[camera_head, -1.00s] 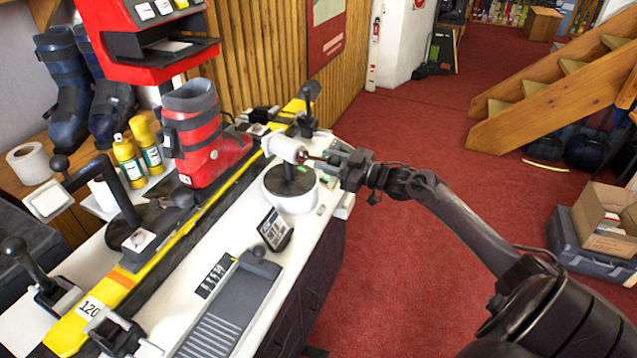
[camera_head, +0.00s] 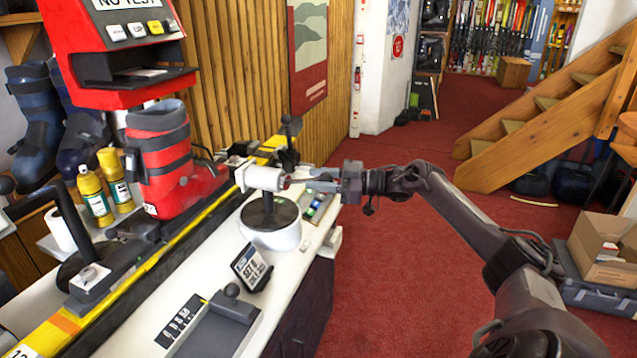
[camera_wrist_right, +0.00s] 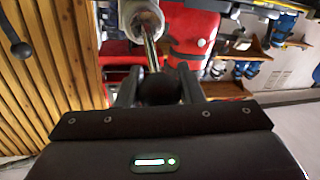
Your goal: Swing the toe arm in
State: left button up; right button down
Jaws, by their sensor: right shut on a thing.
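The toe arm, a white cylinder (camera_head: 263,178) on a dark post over a round white base (camera_head: 270,232), stands on the bench beside the boot's toe. A metal rod runs from its right end to my right gripper (camera_head: 323,183). In the right wrist view, my right gripper (camera_wrist_right: 158,92) is shut on the dark ball knob (camera_wrist_right: 158,84) at the end of this rod; the cylinder (camera_wrist_right: 142,20) shows beyond. My left gripper is out of view.
A small display (camera_head: 251,266) stands in front of the base on the white bench top (camera_head: 150,325). Yellow bottles (camera_head: 93,192) stand left of the boot, under a red machine (camera_head: 110,45). Red floor (camera_head: 400,270) is open right of the bench.

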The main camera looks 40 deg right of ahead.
jog(key=c, duration=1.4)
grip_release()
jog(key=o, duration=0.4)
jog(key=shift+w+a+f, duration=0.1)
jog(key=shift+w, duration=0.3)
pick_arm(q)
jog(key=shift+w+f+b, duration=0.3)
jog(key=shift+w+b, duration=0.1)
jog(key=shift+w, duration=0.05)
pick_arm(e)
jog(key=v, duration=0.8)
